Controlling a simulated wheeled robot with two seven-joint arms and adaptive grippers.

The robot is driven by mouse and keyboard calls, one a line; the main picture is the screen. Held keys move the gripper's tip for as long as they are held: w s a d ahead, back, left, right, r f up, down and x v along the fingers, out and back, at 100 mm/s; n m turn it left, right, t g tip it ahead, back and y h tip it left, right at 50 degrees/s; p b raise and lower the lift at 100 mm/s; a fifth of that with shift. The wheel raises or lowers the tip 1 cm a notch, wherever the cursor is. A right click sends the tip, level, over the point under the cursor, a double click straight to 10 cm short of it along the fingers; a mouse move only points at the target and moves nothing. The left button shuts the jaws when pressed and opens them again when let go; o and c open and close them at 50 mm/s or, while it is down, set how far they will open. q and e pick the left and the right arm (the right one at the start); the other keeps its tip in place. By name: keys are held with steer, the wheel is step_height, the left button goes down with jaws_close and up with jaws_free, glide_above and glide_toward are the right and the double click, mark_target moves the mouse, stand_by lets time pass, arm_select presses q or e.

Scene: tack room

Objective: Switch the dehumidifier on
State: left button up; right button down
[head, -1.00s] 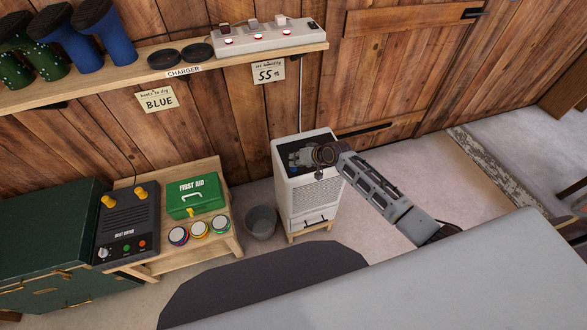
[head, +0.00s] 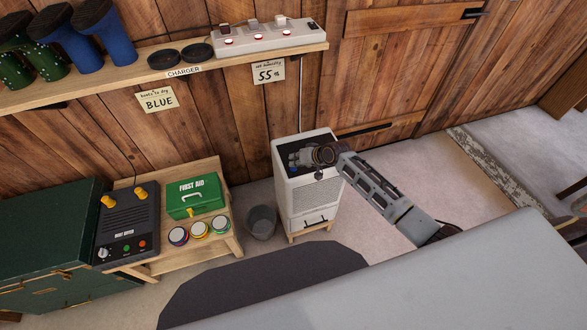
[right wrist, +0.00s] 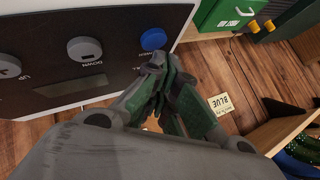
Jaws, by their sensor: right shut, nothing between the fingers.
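The dehumidifier (head: 308,200) is a white box on a low wooden stand, with a dark control panel on top. In the right wrist view the panel (right wrist: 115,58) carries a blue POWER button (right wrist: 153,39), a grey DOWN button (right wrist: 84,50) and a grey UP button (right wrist: 8,66). Its small display (right wrist: 70,87) looks blank. My right gripper (head: 297,158) is shut and empty over the panel. In the right wrist view its fingertips (right wrist: 160,62) are right beside the blue button; I cannot tell whether they touch it. My left gripper is not in view.
A grey bin (head: 262,222) stands just left of the dehumidifier. Further left, a wooden bench holds a green first aid box (head: 195,195), several round tins and a boot dryer (head: 128,222). A note reading 55 (head: 268,72) hangs below the shelf (head: 240,57).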

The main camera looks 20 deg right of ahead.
steer(key=shift+f, duration=0.5)
stand_by(0.6)
steer(key=shift+r, duration=0.1)
steer(key=shift+r+p, duration=0.4)
steer(key=shift+p, duration=0.15)
stand_by(0.3)
step_height(320, 180, up, 6)
steer(key=p, duration=0.6)
stand_by(0.4)
stand_by(0.5)
